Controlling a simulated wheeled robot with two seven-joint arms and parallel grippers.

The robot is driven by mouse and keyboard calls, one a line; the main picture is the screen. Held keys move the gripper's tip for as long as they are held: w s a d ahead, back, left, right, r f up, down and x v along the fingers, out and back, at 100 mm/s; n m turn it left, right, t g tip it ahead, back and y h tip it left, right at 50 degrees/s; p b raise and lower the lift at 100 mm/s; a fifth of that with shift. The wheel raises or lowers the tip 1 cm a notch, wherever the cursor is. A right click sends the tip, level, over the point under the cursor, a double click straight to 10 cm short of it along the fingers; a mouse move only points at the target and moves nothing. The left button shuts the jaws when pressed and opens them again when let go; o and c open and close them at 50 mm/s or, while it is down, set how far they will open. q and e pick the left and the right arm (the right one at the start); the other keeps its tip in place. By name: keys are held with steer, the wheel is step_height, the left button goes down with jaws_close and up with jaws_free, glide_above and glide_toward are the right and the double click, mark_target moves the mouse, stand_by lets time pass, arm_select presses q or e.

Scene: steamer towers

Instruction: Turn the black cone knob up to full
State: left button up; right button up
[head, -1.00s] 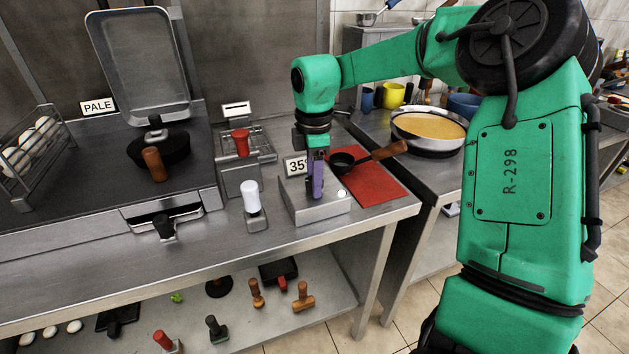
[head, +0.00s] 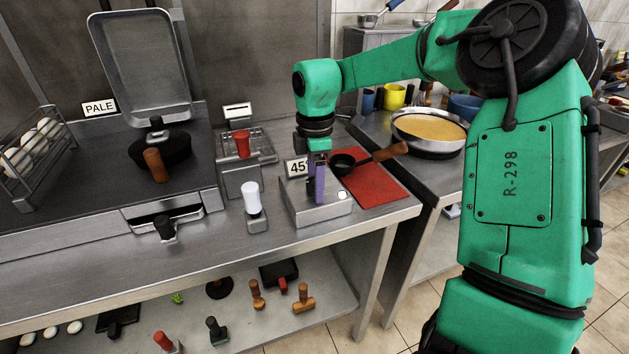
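My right gripper (head: 317,190) points straight down over the steel box (head: 318,212), its purple fingers reaching the box top. The black cone knob cannot be made out; the fingers cover the spot on the box where they meet it. The rising reading fits the fingers being shut on the knob there. A sign (head: 297,168) behind the box reads 45, its right edge hidden by the gripper. A round white button (head: 342,195) is on the box's right side. My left gripper is not in view.
Right of the box a dark ladle (head: 342,164) with a wooden handle lies on a red mat (head: 375,185). A white-topped lever (head: 252,198) and a red-topped press (head: 241,144) stand to the left. A pan (head: 429,131) is at the back right.

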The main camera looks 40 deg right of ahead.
steer(key=shift+w+r, duration=0.1)
steer(key=shift+w, duration=0.05)
steer(key=n+p, duration=0.1)
steer(key=n, duration=0.3)
steer(key=shift+r, duration=0.15)
steer(key=shift+d+n, duration=0.1)
steer(key=shift+n, duration=1)
steer(key=shift+n+p, duration=0.3)
steer(key=shift+n, duration=2.6)
